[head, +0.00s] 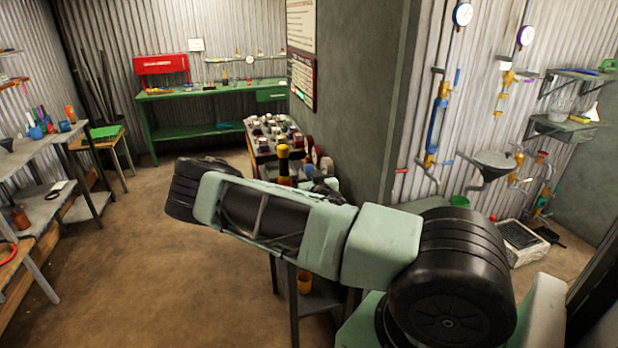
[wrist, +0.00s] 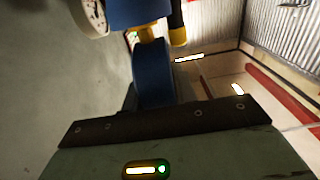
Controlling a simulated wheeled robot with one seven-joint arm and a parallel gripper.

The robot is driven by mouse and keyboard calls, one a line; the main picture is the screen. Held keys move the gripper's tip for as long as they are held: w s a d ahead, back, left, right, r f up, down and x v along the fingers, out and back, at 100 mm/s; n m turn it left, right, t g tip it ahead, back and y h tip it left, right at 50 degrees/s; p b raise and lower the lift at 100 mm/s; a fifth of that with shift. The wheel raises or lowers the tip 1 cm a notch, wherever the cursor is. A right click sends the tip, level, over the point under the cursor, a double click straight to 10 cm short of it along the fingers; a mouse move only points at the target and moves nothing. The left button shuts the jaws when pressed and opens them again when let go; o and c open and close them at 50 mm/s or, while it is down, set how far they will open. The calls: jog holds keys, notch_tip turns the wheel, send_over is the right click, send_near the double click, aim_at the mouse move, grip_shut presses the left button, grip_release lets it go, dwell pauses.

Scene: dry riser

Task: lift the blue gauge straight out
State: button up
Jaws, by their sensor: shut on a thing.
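In the wrist view, my gripper (wrist: 150,106) is shut on a blue rounded thing, which I take to be the blue gauge (wrist: 152,72). It rises from between the jaws at the middle of the picture. A yellow fitting and more blue body stand just beyond it at the top, and a pale round face is at the upper left. The jaw tips are dark and hard to make out. In the head view, my arm hides the gripper, and I cannot make out the held gauge or what lies beneath it.
A bench with several small fittings (head: 270,130) stands behind my arm, beside the grey pillar (head: 360,90). Pipes with white gauges (head: 462,14) run up the right wall. A green workbench (head: 205,93) is at the back.

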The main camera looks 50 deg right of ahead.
jog(key=shift+r, duration=0.1)
notch_tip(320, 180, up, 9)
jog(key=shift+f+b, duration=0.2)
jog(key=shift+b, duration=0.85)
jog(key=shift+s+r, duration=0.15)
jog(key=shift+r, duration=0.4)
jog(key=v, duration=0.8)
jog(key=shift+s+a+r+p, duration=0.25)
jog(key=shift+a+r+p, duration=0.05)
jog(key=shift+r+p, duration=0.05)
